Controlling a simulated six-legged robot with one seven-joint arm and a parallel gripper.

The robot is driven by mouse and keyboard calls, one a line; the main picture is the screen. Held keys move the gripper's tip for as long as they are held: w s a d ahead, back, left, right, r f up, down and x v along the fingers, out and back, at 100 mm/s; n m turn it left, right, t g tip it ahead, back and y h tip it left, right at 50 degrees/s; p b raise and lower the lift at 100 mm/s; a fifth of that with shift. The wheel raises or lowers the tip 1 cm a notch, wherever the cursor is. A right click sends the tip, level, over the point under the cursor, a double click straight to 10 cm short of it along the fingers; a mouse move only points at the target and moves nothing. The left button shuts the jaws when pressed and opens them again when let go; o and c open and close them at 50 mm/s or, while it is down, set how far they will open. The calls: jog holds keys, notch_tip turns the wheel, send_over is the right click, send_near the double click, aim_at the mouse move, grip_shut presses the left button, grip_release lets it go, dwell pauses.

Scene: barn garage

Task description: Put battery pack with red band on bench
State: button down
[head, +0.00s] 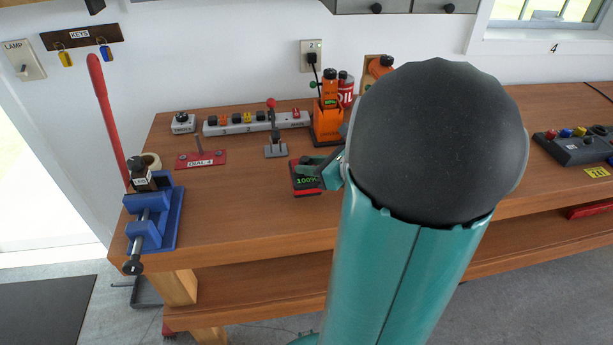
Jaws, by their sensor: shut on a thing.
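The battery pack with red band (304,182) is a small dark block with red edging and a green "100%" readout, in the middle of the head view. My gripper (319,168) is shut on its right side; my arm hides most of the gripper. The pack is at or just above the wooden bench (240,220); I cannot tell whether it touches the top. The bench runs along the white wall, and my arm covers its middle.
A blue vise (155,222) is at the left end. Bench front left of the pack is clear.

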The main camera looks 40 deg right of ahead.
aim_at(307, 178)
jog(key=shift+w+a+f, duration=0.1)
jog(key=shift+w+f, duration=0.15)
jog(key=shift+f, duration=0.8)
jog(key=shift+w+a+f, duration=0.1)
jog(key=shift+w+f, duration=0.1)
jog(key=shift+f, duration=0.85)
jog(key=shift+f, duration=0.15)
jog(key=c, duration=1.1)
grip_release()
